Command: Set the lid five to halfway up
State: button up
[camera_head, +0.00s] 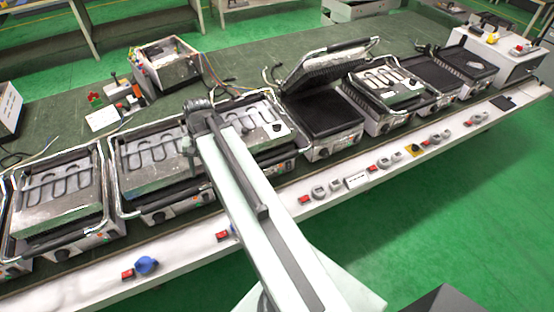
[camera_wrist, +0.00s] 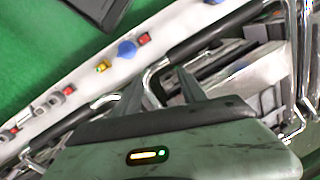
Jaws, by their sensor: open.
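Several contact grills stand in a row on a long bench. Which lid is five is not marked. One lid (camera_head: 325,65) right of my arm is raised and tilted over its dark lower plate (camera_head: 322,112). The grill lids left of it, such as the far-left lid (camera_head: 62,190), look shut. My arm crosses the grills in the middle, partly hiding them. In the wrist view my gripper (camera_wrist: 160,84) is open, its two fingers apart beside a grill's bent metal handle bar with a black grip (camera_wrist: 212,33). I cannot tell whether they touch it.
A white front ledge (camera_head: 190,245) carries red switches and a blue knob (camera_head: 146,265). A metal box (camera_head: 168,62) and small parts lie behind the grills on the green bench top. A white cabinet (camera_head: 500,58) stands at the right end. Green floor (camera_head: 450,200) is free in front.

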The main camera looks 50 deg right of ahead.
jog(key=s+d+m+t+y, duration=0.1)
jog(key=s+d+m, duration=0.15)
jog(key=d, duration=0.45)
jog(key=s+d+m, duration=0.2)
jog(key=d+m, duration=0.2)
jog(key=d, duration=0.3)
jog(key=m+t+b, duration=0.2)
jog(key=m, duration=0.6)
send_near(276, 160)
jog(key=f, duration=0.2)
jog(key=shift+y, duration=0.3)
jog(key=b+x, duration=0.4)
jog(key=x, duration=0.1)
jog(key=b+x, duration=0.3)
jog(key=shift+w+d+r, duration=0.1)
jog(key=shift+w+r, duration=0.05)
jog(key=shift+w, duration=0.25)
jog(key=shift+r, duration=0.1)
grip_shut()
jog(key=shift+s, duration=0.1)
